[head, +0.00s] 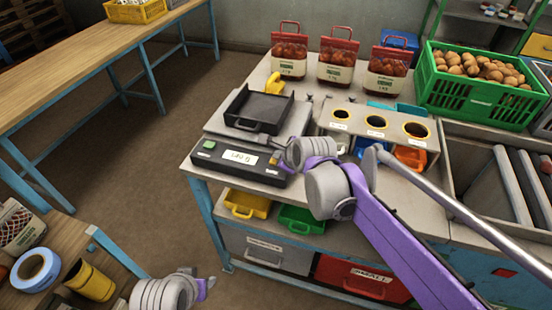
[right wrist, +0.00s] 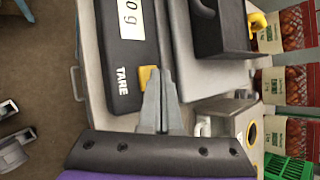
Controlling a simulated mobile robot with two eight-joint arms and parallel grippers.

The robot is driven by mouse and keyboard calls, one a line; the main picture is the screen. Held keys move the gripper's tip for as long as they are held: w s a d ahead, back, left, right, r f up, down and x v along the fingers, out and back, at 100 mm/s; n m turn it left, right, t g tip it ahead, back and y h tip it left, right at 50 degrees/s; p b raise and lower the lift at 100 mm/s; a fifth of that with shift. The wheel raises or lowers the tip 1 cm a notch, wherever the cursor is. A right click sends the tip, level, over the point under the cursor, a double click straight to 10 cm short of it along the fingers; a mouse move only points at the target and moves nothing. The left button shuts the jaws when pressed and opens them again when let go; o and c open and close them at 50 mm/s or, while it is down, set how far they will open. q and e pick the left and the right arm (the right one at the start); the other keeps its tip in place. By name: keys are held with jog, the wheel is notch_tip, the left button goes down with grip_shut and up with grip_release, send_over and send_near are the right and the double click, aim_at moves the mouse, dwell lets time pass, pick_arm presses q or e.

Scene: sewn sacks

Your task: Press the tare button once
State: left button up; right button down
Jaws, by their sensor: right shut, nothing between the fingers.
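The scale has a dark front panel (head: 220,160) with a lit display (head: 240,157), its digits too small to read surely. A yellow button sits beside the word TARE (right wrist: 122,80) in the right wrist view; the yellow tare button (right wrist: 144,77) is partly hidden by my fingertips. My right gripper (right wrist: 158,74) is shut and empty, its tips right at the button's edge. I cannot tell whether they touch it. In the head view my right gripper (head: 278,148) is over the panel's right end. My left gripper (head: 208,286) is low, away from the scale; its jaws are unclear.
A black tray (head: 258,106) sits on the scale's platform. Behind stand three red-topped sacks (head: 337,62). To the right are a stand with round holes (head: 376,123) and a green crate (head: 478,95) of brown produce. A wooden bench (head: 80,60) is at the left.

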jog(key=shift+r, duration=0.5)
jog(key=shift+p, duration=0.3)
jog(key=shift+r+p, duration=1.7)
jog(key=shift+r, duration=0.9)
jog(key=shift+f, duration=0.1)
jog(key=s+d+f+n+g+h, duration=0.1)
jog(key=s+d+f+n, duration=0.3)
jog(key=s+n, duration=0.3)
jog(key=s+d+f+n+g+h, duration=0.1)
jog(key=s+d+f+n, duration=0.3)
jog(key=s+d+n, duration=0.3)
jog(key=s+d+f+n+g+h, duration=0.1)
jog(key=s+d+f+n, duration=0.3)
jog(key=s, duration=1)
jog(key=d+n, duration=0.2)
jog(key=n, duration=0.2)
jog(key=shift+h, duration=0.4)
